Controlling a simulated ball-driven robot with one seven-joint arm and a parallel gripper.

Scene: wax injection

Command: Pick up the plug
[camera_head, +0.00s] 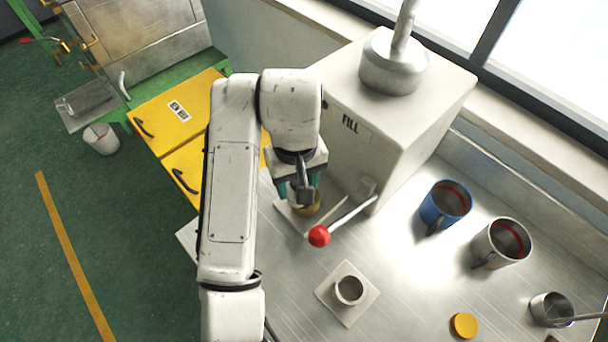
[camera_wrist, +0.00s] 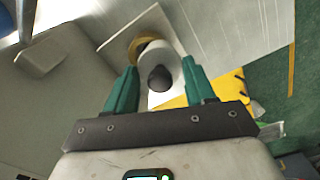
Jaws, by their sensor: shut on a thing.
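The plug (camera_wrist: 158,60) shows in the wrist view as a pale rounded body with a dark knob, between the teal fingers of my gripper (camera_wrist: 160,70). My gripper is shut on it. A yellow ring-like part (camera_wrist: 138,50) shows just beyond the plug, over a white plate (camera_wrist: 165,22). In the head view, my gripper (camera_head: 299,192) points down beside the white FILL machine (camera_head: 400,130), above a yellowish round part (camera_head: 307,211). My arm and fingers hide most of the plug there. I cannot tell whether it touches what lies below.
A lever with a red ball (camera_head: 319,236) sticks out close to my gripper. A cup on a square plate (camera_head: 349,290), a blue mug (camera_head: 445,203), a white mug (camera_head: 502,242), a yellow disc (camera_head: 464,325) and a small pan (camera_head: 551,310) stand on the metal table (camera_head: 410,290).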

